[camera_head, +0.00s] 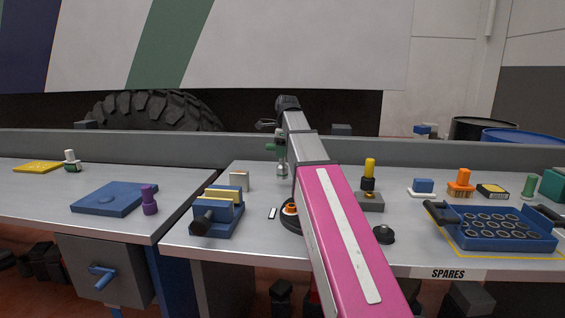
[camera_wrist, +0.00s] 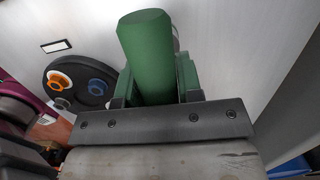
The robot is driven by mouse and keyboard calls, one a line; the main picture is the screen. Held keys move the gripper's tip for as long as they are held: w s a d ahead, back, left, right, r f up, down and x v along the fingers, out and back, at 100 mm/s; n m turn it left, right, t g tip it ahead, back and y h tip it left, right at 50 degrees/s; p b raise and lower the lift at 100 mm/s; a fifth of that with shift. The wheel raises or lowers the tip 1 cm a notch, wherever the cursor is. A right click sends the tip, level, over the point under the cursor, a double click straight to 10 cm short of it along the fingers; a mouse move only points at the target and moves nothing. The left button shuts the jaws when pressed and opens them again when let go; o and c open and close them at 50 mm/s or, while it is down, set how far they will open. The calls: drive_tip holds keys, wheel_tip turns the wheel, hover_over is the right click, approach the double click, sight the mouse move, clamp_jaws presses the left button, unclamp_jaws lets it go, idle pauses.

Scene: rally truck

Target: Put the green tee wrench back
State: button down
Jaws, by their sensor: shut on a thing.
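The green tee wrench (camera_wrist: 148,62) is in my gripper (camera_wrist: 155,88). In the wrist view its thick green handle stands between the two fingers. In the head view my gripper (camera_head: 280,146) is at the end of my pink arm, above the grey bench, and only small green parts of the wrench (camera_head: 266,124) show beside it. A silver end hangs below the gripper. My arm hides part of the scene. A round black stand (camera_wrist: 84,84) with orange, blue and grey rings lies to the left in the wrist view; the head view shows it partly behind my arm.
A blue and yellow vise-like block (camera_head: 224,211) stands left on the bench. A blue tray with several round holes (camera_head: 510,246) lies at the right. A yellow-handled tool in a grey block (camera_head: 370,198) and a black knob (camera_head: 384,234) stand just right of my arm.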

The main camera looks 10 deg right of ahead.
sight(283, 161)
drive_tip(key=shift+d+f, duration=0.2)
drive_tip(key=shift+f, duration=1.75)
drive_tip(key=c, duration=0.8)
unclamp_jaws()
drive_tip(key=shift+f, duration=0.1)
